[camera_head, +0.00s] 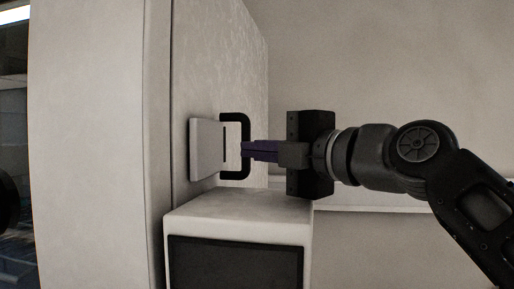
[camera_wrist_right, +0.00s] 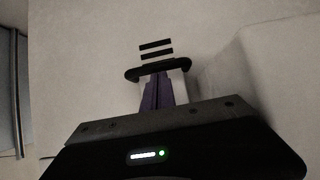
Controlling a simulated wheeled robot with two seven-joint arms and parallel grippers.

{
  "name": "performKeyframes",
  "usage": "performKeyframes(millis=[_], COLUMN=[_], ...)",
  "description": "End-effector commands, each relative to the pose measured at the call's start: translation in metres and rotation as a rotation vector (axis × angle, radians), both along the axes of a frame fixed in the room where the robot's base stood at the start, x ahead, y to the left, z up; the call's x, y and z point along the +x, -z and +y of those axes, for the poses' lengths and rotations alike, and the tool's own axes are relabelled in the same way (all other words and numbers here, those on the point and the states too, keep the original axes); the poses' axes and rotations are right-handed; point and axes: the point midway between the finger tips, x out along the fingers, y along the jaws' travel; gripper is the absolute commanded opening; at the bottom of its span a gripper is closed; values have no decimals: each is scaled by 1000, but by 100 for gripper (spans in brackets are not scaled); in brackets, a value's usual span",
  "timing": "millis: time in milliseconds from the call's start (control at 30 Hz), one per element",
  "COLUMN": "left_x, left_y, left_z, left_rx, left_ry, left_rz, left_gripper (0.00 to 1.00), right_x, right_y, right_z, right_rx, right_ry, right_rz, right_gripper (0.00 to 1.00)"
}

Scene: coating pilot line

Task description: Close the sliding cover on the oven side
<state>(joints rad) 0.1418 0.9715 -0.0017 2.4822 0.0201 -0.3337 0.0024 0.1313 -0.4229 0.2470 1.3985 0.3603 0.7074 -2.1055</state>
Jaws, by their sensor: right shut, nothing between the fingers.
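The sliding cover (camera_head: 206,150) is a small light grey plate on the side wall of the tall pale cabinet, with a black D-shaped handle (camera_head: 235,118) on its right side. My right gripper (camera_head: 243,150) is shut and empty, its purple fingers pointing left. The fingertips are at the handle's vertical bar; I cannot tell whether they touch it. In the right wrist view the fingers (camera_wrist_right: 157,95) point up at the black handle bar (camera_wrist_right: 160,68), and dark slots (camera_wrist_right: 156,49) show beyond it. My left gripper is not in view.
A pale box-shaped unit (camera_head: 240,220) with a dark front panel (camera_head: 236,262) stands just below the handle and the gripper. The tall cabinet (camera_head: 100,150) fills the left. A pale ledge (camera_head: 370,196) runs behind my right arm. The space above the gripper is clear.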

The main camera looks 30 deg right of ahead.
Motion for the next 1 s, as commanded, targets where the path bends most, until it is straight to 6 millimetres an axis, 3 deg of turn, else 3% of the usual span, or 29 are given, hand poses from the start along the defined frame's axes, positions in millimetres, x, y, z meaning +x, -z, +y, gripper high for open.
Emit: performKeyframes(millis=[167,500,1000], left_x=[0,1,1], left_y=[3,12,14], left_z=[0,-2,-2], left_rx=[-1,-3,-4], left_ry=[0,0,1], left_rz=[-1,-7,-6], left_gripper=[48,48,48], right_x=[8,57,57], right_y=[1,1,1], right_z=[-6,-42,-42], right_rx=[2,0,-1], right_ry=[-2,-1,0], right_rz=[0,1,2], right_gripper=[0,0,0])
